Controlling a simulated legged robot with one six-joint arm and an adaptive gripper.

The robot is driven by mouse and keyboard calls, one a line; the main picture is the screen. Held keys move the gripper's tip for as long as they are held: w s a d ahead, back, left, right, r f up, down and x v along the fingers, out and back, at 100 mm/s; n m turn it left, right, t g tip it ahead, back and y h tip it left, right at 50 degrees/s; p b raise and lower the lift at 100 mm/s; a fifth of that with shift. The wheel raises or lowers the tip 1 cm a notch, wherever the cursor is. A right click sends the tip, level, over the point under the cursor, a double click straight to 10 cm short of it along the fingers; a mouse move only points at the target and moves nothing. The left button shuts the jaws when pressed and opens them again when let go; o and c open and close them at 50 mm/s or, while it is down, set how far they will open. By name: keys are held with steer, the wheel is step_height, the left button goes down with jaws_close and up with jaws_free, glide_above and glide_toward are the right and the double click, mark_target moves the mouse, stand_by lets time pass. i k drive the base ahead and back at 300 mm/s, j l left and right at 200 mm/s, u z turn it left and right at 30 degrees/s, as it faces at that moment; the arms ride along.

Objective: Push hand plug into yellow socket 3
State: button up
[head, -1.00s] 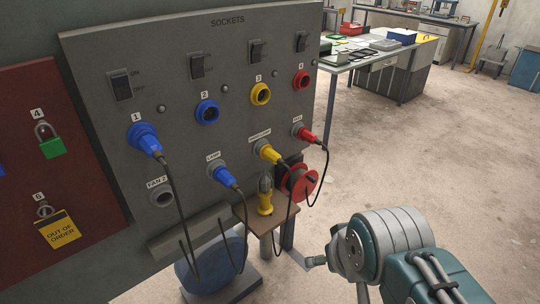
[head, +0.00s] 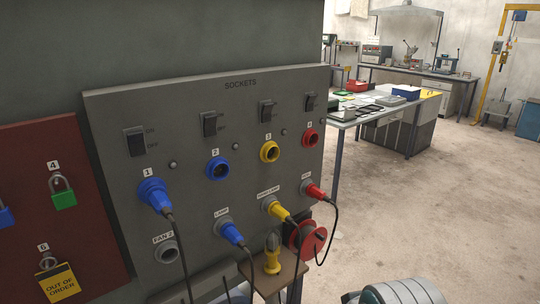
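The yellow socket 3 (head: 270,152) is an open, empty ring in the upper row of the grey panel. Below it, a yellow plug (head: 279,211) with a dark cable sits in the holder labelled for the hand lamp. A yellow hand lamp (head: 272,256) with a grey top stands upright on a small wooden shelf below the panel. Only a grey rounded part of my arm shows at the bottom edge, right of the shelf. My gripper is out of view, so its fingers and anything in them are hidden.
The blue socket 2 (head: 217,168) and red socket 4 (head: 310,138) are empty. Blue plugs (head: 155,196) and a red plug (head: 314,191) hang cables nearby. A red reel (head: 307,240) sits beside the shelf. The floor to the right is clear.

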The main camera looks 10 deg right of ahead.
mark_target(274, 208)
steer(key=i+l+u, duration=0.15)
steer(key=l, duration=0.25)
steer(key=i+l+u, duration=0.1)
steer(key=l, duration=0.3)
steer(key=i+l+u, duration=0.15)
steer(key=l, duration=0.25)
steer(key=l+u, duration=0.1)
steer(key=l, duration=0.3)
steer(key=i, duration=0.05)
